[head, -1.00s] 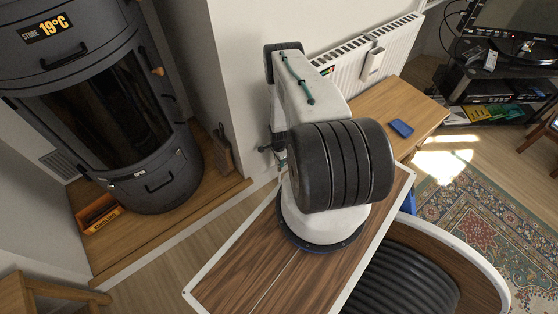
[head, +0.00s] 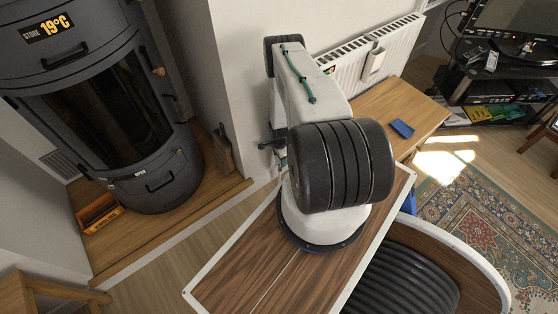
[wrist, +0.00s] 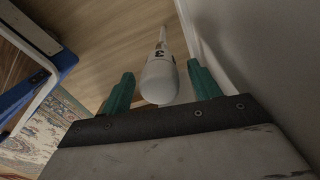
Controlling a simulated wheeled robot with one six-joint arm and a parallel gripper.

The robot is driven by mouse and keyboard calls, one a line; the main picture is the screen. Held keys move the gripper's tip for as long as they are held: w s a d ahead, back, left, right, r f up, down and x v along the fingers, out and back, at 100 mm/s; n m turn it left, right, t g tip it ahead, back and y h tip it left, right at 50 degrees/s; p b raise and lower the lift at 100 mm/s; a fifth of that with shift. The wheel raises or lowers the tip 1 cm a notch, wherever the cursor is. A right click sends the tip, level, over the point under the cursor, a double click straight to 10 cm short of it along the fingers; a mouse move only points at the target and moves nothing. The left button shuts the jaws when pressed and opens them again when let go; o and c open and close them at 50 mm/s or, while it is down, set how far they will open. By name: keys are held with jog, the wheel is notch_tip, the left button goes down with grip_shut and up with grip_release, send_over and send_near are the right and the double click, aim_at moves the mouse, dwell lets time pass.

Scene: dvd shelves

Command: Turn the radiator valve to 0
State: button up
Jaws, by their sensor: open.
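The radiator valve (wrist: 160,80) is a white, rounded head on a white pipe. It shows in the wrist view with a dark "3" on its collar. My gripper (wrist: 160,70) is open, with one green finger on each side of the valve head and visible gaps to both. I cannot tell how deep the head sits between the fingers. In the head view the valve is hidden behind my arm. The white radiator (head: 347,78) hangs on the wall behind my arm.
A dark stove (head: 110,110) stands at left on a wooden hearth. A wooden desk (head: 385,112) with a blue item (head: 402,128) stands by the radiator. In the wrist view a wall (wrist: 245,60) runs close along the right; wooden floor lies below.

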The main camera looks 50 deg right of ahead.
notch_tip(320, 180, up, 5)
jog(key=shift+w+r, duration=0.15)
jog(key=shift+r, duration=0.3)
